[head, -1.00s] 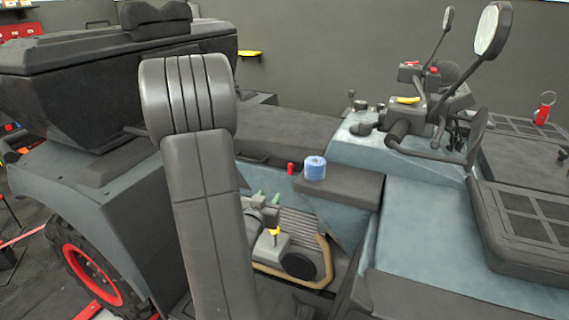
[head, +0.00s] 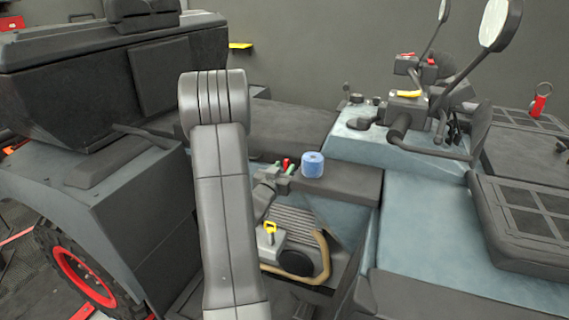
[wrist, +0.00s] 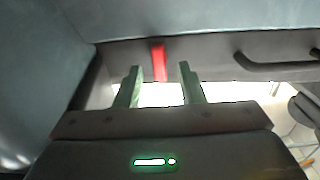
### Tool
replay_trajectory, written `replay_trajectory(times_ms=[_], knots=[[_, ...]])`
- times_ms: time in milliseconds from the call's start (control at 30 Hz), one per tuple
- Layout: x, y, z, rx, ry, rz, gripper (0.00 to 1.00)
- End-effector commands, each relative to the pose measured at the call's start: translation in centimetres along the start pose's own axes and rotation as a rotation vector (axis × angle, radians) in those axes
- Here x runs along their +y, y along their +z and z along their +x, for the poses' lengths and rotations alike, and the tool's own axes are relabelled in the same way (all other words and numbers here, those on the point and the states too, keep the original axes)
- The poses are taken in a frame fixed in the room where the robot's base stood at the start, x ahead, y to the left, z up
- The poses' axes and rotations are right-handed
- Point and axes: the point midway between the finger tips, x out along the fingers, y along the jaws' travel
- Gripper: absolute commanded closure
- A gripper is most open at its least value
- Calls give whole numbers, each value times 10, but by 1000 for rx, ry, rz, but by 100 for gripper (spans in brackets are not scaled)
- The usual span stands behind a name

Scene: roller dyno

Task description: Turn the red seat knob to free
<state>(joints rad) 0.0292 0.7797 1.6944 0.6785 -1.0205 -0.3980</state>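The red seat knob (head: 286,163) is a small red upright piece on the dark ledge below the seat. In the wrist view the red knob (wrist: 159,62) lies just beyond the fingertips, between their lines. My gripper (head: 278,168) has green fingers and is close to the knob. In the wrist view the gripper (wrist: 160,72) is open, one finger on each side, with a clear gap between them. I cannot tell whether the fingertips have reached the sides of the knob. My arm hides part of the vehicle's side.
A blue roll (head: 313,165) stands just right of the knob on the ledge. Below is an open engine bay with a yellow-handled dipstick (head: 270,230) and a tan hose (head: 321,258). A dark curved handle (wrist: 270,66) shows right of the knob in the wrist view.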

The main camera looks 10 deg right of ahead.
Motion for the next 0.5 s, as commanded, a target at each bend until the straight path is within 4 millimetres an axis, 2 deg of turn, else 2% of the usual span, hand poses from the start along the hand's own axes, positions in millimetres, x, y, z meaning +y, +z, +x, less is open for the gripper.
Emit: replay_trajectory(times_ms=[167,467,500], knots=[[0,0,14,0,0,0,65],[0,0,16,0,-1,-1,65],[0,0,16,0,-1,-1,70]])
